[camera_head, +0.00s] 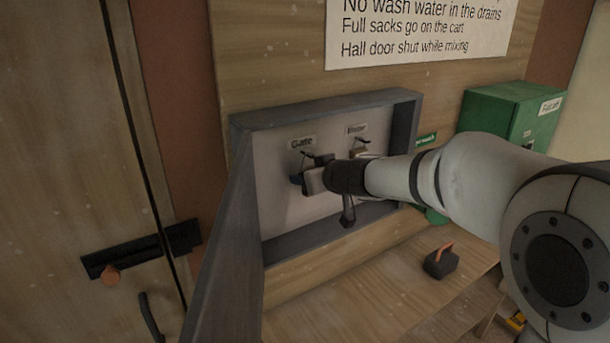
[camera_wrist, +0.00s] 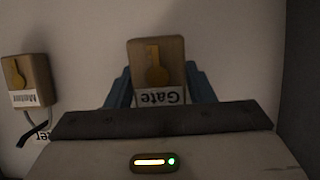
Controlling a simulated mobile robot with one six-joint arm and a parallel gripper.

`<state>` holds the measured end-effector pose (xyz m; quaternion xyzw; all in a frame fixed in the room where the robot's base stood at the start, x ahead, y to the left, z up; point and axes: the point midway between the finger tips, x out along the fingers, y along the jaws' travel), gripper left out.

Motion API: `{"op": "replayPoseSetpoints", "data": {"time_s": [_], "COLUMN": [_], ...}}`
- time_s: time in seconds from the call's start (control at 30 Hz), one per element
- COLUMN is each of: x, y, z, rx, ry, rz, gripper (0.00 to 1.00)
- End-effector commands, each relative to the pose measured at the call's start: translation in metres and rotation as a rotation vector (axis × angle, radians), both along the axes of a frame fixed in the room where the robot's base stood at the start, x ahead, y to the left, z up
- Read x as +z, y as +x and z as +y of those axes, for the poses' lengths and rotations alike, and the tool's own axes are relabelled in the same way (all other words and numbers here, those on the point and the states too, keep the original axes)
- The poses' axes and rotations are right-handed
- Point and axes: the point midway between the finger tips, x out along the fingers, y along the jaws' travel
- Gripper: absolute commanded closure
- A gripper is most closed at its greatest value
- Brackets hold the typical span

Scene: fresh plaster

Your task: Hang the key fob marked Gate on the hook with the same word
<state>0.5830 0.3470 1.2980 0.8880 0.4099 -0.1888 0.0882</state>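The Gate fob, a wooden block with a brass key shape and a white Gate label, shows upside down in the wrist view (camera_wrist: 157,65). My gripper (camera_wrist: 158,85) has its blue fingers against both sides of it. In the head view my gripper (camera_head: 298,181) is inside the grey key cabinet (camera_head: 335,110), just below the Gate label (camera_head: 302,143) and its hook (camera_head: 303,154). The fob is hidden there, and I cannot tell whether it touches the hook. A second wooden fob (camera_wrist: 27,80) hangs at the left of the wrist view, under the right-hand label (camera_head: 357,129) in the head view.
The cabinet door (camera_head: 222,260) stands open at the left. A green box (camera_head: 510,112) is at the right. A small dark block with an orange handle (camera_head: 440,262) sits on the wooden bench (camera_head: 350,300). A wooden door with a dark latch (camera_head: 140,250) is far left.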

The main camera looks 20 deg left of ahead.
Motion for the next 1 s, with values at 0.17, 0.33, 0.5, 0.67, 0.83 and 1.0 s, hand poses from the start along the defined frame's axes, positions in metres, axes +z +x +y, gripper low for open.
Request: {"op": "replayPoseSetpoints", "data": {"time_s": [0.17, 0.33, 0.5, 0.67, 0.83, 1.0], "x": [0.000, 0.000, 0.003, 0.013, 0.025, 0.032], "y": [0.000, 0.000, -0.003, -0.016, -0.033, -0.043], "z": [0.000, 0.000, -0.003, -0.019, -0.039, -0.053], "rx": [0.000, 0.000, -0.001, -0.001, -0.002, -0.004], "ry": [0.000, 0.000, 0.000, 0.000, 0.000, 0.000], "rz": [0.000, 0.000, 0.000, -0.001, -0.001, -0.003], "gripper": [0.37, 0.33, 0.33, 0.33, 0.33, 0.33]}}
